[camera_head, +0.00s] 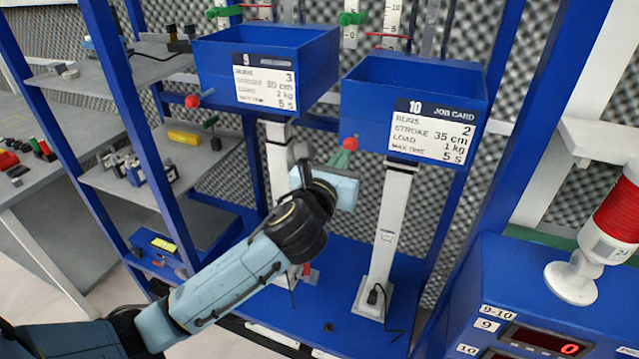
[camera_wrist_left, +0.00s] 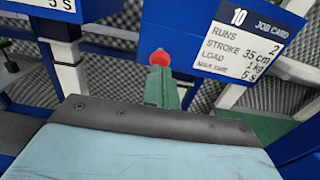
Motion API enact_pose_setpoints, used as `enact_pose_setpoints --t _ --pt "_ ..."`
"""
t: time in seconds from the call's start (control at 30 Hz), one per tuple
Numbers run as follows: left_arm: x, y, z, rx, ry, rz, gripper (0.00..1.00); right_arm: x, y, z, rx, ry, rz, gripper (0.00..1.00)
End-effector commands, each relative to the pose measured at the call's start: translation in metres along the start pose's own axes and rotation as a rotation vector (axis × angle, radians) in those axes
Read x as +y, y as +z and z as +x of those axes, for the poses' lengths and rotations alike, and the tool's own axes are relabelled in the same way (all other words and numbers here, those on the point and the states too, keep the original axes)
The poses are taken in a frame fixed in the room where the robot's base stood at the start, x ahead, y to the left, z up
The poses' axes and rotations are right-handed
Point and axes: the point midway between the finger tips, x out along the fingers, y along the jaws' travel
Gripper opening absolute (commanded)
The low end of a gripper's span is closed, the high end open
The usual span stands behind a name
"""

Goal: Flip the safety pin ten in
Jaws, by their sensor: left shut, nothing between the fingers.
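Safety pin ten shows as a red ball knob (camera_head: 350,143) at the lower left corner of the blue box numbered 10 (camera_head: 413,80). The knob also shows in the left wrist view (camera_wrist_left: 159,58), straight beyond my fingertips. My left gripper (camera_head: 342,160) has green fingers and is shut and empty, just below the knob. In the left wrist view its closed fingers (camera_wrist_left: 162,88) point at the knob. I cannot tell whether they touch it. The pin's shaft is hidden. My right gripper is not in view.
Blue box 9 (camera_head: 266,62) stands to the left, with its own red knob (camera_head: 192,101) at its lower left. White columns support both boxes. Grey shelves with small items are at left. A red and white lamp (camera_head: 612,222) stands on a blue console at right.

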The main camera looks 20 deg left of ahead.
Motion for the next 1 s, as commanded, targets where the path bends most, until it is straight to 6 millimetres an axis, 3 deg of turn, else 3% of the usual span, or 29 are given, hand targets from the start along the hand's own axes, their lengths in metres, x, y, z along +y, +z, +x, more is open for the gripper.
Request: enact_pose_setpoints --t 0.07,0.3,0.5,0.7,1.0 --pt "-0.006 0.004 -0.013 0.004 -0.011 0.002 0.0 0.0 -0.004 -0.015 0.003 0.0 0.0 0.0" --pt "-0.005 -0.001 -0.069 0.004 -0.012 0.0 0.0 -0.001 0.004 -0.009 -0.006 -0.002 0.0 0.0" --pt "-0.005 -0.001 -0.101 0.003 -0.012 -0.001 0.0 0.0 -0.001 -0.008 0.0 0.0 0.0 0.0" --pt "-0.005 0.0 -0.112 0.002 -0.011 -0.001 0.0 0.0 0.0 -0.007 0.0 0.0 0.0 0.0" --pt "-0.005 0.0 -0.112 0.002 -0.011 -0.001 0.0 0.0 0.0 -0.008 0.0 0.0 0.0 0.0"
